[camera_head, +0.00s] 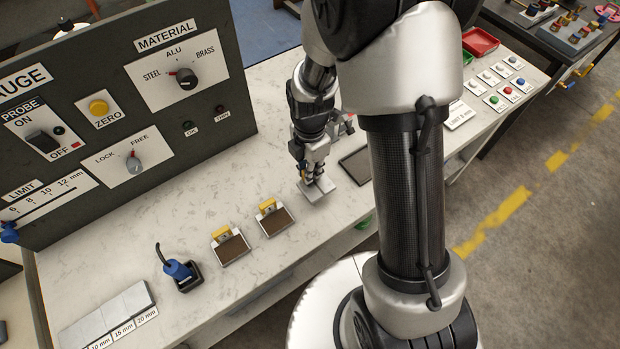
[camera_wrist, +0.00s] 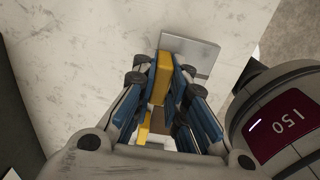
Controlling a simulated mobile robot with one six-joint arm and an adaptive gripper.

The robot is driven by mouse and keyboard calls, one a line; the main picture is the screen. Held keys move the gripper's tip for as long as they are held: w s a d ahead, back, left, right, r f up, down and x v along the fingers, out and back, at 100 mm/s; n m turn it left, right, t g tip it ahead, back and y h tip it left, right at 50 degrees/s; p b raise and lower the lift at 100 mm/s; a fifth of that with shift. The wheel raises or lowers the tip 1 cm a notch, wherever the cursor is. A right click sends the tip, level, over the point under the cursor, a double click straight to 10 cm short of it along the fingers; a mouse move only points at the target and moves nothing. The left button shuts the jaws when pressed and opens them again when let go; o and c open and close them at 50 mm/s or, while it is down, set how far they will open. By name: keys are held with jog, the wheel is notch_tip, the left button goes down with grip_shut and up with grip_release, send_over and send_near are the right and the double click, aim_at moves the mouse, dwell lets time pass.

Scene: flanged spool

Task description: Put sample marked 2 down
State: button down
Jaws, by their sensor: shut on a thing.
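My gripper (camera_head: 312,178) is shut on the yellow handle (camera_wrist: 162,78) of a flat grey metal sample (camera_head: 317,191). In the wrist view the plate of this sample (camera_wrist: 200,52) shows beyond the blue-padded fingers. The plate is at or just over the pale worktop; I cannot tell whether it touches. No number can be read on it. Two dark square places with yellow-handled pieces, one nearer (camera_head: 230,247) and one farther (camera_head: 273,217), are to the left of my gripper. A dark-rimmed flat tray (camera_head: 355,165) is just right of the held sample.
A grey gauge panel (camera_head: 120,120) with knobs stands along the left. A blue probe (camera_head: 180,271) sits in a holder near the front, by grey step blocks (camera_head: 107,315). Buttons (camera_head: 494,101) and a red bin (camera_head: 480,42) are at the far right.

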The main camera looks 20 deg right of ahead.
aim_at(314, 185)
jog(key=shift+f+b, duration=0.6)
jog(key=shift+f, duration=1.45)
jog(key=shift+f, duration=0.1)
jog(key=c, duration=1.6)
grip_release()
notch_tip(314, 185, up, 13)
jog(key=p, duration=0.3)
jog(key=shift+f, duration=0.2)
jog(key=s+r+m+t, duration=0.4)
jog(key=s+r+m, duration=1.3)
jog(key=r+m, duration=0.2)
jog(key=d+m, duration=0.1)
jog(key=m, duration=0.1)
jog(key=shift+s+r+m+t, duration=0.3)
jog(key=shift+s, duration=0.05)
